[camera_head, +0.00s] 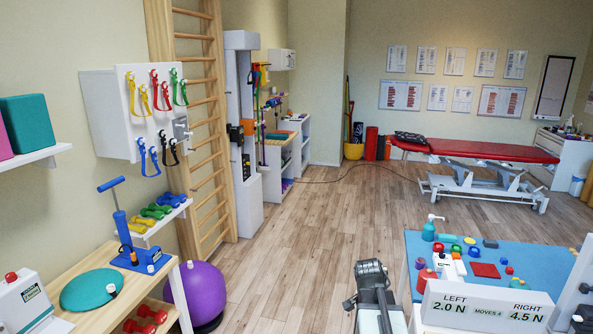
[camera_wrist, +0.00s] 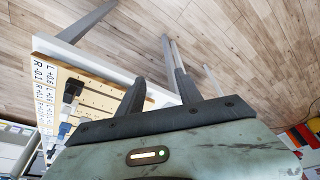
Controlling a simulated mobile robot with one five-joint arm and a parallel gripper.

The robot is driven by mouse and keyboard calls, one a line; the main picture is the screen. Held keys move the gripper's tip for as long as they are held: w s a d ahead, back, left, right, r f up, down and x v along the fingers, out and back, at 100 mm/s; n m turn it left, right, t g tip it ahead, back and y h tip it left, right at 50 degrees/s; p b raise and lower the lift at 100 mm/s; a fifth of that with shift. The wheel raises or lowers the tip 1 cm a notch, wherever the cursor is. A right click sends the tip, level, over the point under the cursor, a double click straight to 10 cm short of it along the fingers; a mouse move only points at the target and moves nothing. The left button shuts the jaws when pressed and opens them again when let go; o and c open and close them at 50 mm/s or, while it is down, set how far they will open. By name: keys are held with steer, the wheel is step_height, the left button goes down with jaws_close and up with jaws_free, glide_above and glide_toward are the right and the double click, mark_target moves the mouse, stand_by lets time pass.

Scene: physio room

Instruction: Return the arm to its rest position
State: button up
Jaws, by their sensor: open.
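My gripper (camera_wrist: 160,84) shows in the wrist view as two dark fingers standing apart. It is open, and nothing is between the fingertips. Beyond them are wood floor and the white edge of a panel. In the head view my dark grey arm (camera_head: 372,282) stands at the bottom centre, left of the blue-topped table (camera_head: 535,259). The fingers cannot be made out there.
The wrist view shows a pale panel (camera_wrist: 100,92) with dark fittings and printed labels, close left of the fingers. A white display box (camera_head: 485,308) stands right of my arm. A purple ball (camera_head: 199,290) lies at left. The middle floor (camera_head: 300,225) is clear.

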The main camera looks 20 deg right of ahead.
steer(key=a+f+n+y, duration=0.1)
steer(key=a+n+y, duration=0.2)
steer(key=a+n, duration=1.2)
steer(key=shift+a+g, duration=0.4)
steer(key=shift+a, duration=6.9)
steer(key=shift+w, duration=0.1)
